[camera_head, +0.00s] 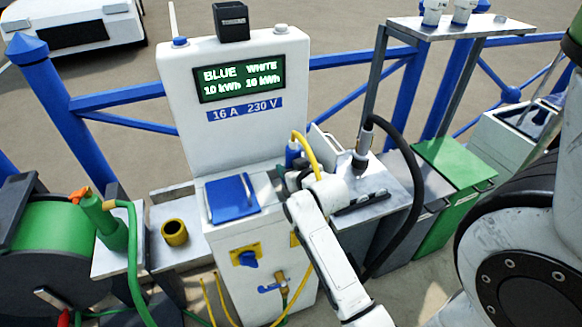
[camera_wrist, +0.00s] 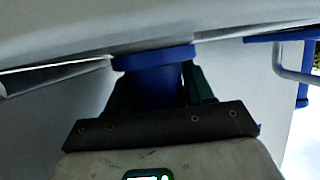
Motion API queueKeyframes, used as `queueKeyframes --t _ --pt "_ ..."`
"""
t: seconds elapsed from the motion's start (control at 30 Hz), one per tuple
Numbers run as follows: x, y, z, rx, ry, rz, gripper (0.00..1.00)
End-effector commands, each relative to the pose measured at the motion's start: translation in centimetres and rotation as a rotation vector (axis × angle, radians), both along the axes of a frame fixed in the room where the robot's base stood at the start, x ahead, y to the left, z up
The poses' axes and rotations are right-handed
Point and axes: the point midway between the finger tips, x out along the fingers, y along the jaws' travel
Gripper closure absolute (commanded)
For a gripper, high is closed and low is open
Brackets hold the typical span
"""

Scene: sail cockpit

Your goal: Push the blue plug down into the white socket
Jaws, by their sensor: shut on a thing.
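The blue plug (camera_head: 292,153) with a yellow cable arching from it is at the right side of the white pedestal. My gripper (camera_head: 289,178) is shut on it. In the wrist view the blue plug (camera_wrist: 153,88) is between my dark fingers, and its wider blue collar (camera_wrist: 153,57) is close to a pale surface; I cannot tell whether they touch. A thin pale raised flap (camera_head: 324,143) shows just right of the plug. The white socket's opening is hidden, so I cannot tell how deep the plug is in it.
The white pedestal (camera_head: 235,130) has a lit display and a closed-looking blue lid (camera_head: 231,197) with a handle, left of my gripper. A black cable (camera_head: 411,185) loops from a dark connector on the right-hand metal table (camera_head: 398,178). A green hose reel (camera_head: 45,235) stands at far left.

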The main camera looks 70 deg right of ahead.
Motion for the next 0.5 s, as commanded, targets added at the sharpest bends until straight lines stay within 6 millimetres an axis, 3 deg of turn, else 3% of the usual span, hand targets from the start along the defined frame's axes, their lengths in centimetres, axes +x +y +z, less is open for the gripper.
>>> queueKeyframes --t 0.17,0.2,0.3,0.5 --pt "0.02 -0.01 -0.31 -0.001 -0.001 0.000 0.91" --pt "0.01 -0.02 -0.20 -0.001 -0.001 0.000 0.44" --pt "0.01 -0.02 -0.21 -0.001 -0.001 0.000 0.38" --pt "-0.03 0.04 -0.33 0.001 0.001 0.000 0.38"
